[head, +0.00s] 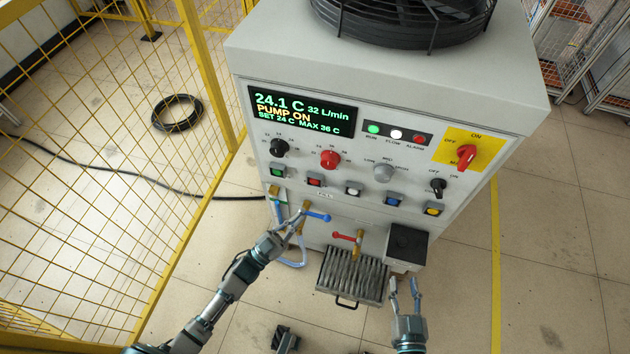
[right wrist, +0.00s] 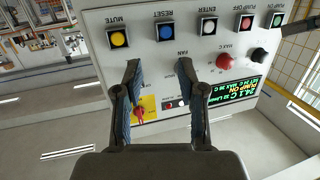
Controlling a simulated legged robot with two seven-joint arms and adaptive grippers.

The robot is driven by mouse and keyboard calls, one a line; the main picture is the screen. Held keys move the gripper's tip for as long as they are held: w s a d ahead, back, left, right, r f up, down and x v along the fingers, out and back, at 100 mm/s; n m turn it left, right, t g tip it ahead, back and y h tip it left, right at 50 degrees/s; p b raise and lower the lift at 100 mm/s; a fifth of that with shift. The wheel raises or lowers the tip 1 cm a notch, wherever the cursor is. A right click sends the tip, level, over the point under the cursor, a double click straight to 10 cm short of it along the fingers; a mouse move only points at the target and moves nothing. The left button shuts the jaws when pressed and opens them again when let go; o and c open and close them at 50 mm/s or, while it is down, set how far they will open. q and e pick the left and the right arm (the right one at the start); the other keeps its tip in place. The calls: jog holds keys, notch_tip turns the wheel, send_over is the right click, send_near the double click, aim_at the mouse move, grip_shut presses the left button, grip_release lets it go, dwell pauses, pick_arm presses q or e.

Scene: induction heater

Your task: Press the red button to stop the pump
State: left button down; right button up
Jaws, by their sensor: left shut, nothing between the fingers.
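The red button (head: 314,181) is second from the left in the button row on the white heater's front panel. In the right wrist view, where the panel appears upside down, the red button (right wrist: 243,22) is labelled PUMP OFF. The display (head: 295,111) reads PUMP ON, 24.1 C, 32 L/min. My left gripper (head: 298,217) is shut and empty, below the button row near the blue-handled valve. My right gripper (head: 405,284) is open and empty, low in front of the heater, below the dark box; its fingers also show in the right wrist view (right wrist: 160,80).
A green button (head: 277,170) and a white button (head: 352,188) flank the red one. A red-handled valve (head: 345,237), a ribbed tray (head: 352,277) and a dark box (head: 407,246) are lower down. A yellow mesh fence (head: 110,180) stands at left.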

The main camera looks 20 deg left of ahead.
pick_arm(q)
jog(key=b, duration=0.3)
send_near(315, 180)
jog(key=shift+m, duration=0.3)
jog(key=w+d+r, duration=0.1)
jog(key=w+d, duration=0.1)
jog(key=d, duration=0.1)
jog(key=w+d+r, duration=0.1)
jog(key=shift+w+d+r, duration=0.1)
jog(key=shift+d+r, duration=0.1)
jog(key=shift+r, duration=0.15)
pick_arm(e)
notch_tip(315, 180, up, 8)
jog(key=s+t+y, duration=0.1)
jog(key=t, duration=0.5)
jog(key=shift+s+r+m+t, duration=0.2)
jog(key=shift+m+t, duration=0.2)
pick_arm(q)
jog(key=shift+a, duration=0.1)
jog(key=shift+h, duration=0.4)
pick_arm(e)
jog(key=shift+w, duration=0.1)
pick_arm(q)
jog(key=shift+w, duration=0.1)
